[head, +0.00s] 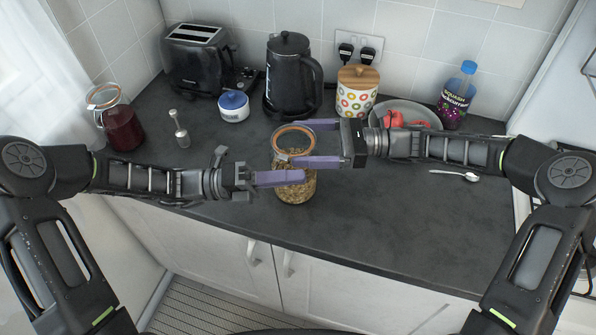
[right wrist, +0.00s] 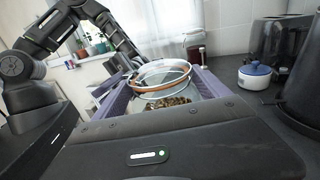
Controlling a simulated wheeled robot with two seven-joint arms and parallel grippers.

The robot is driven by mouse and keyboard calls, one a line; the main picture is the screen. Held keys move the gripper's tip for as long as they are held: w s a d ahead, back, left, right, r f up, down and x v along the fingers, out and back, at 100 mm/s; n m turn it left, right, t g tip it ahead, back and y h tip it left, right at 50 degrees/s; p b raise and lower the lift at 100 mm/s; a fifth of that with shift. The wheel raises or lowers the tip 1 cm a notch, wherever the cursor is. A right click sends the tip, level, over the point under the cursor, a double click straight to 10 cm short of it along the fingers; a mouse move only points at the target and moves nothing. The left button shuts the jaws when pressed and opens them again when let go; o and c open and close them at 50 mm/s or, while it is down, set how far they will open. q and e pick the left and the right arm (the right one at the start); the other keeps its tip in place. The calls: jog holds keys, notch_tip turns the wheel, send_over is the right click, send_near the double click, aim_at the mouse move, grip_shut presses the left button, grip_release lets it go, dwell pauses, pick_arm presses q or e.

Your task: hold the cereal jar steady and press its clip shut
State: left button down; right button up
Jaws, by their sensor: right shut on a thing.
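The cereal jar (head: 295,190) is clear glass, holds brown cereal and stands upright near the counter's front. Its round lid with an orange seal (head: 294,138) is at the top; whether it lies fully flat is unclear. My right gripper (head: 298,143) comes from the right, shut on the jar with one purple finger on each side. In the right wrist view the jar's rim and lid (right wrist: 162,78) show between the fingers. My left gripper (head: 302,176) looks shut and empty, its fingertips at the front of the jar below the lid. The clip is mostly hidden there.
Behind are a toaster (head: 196,62), a blue-lidded pot (head: 234,106), a kettle (head: 291,80), a dotted canister (head: 357,92), a bowl (head: 408,112) and a bottle (head: 457,95). A red jar (head: 122,125) stands left, a spoon (head: 455,175) lies right. The front right counter is clear.

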pick_arm(q)
jog(key=shift+f+m+g+h, duration=0.2)
jog(key=shift+m+g+h, duration=0.1)
jog(key=shift+m, duration=0.55)
jog(key=shift+f+m+g+h, duration=0.2)
jog(key=shift+m+h, duration=0.1)
jog(key=shift+m, duration=0.55)
jog(key=c, duration=1.6)
grip_release()
jog(key=shift+f, duration=0.1)
jog(key=v, duration=1.2)
jog(key=shift+c, duration=0.6)
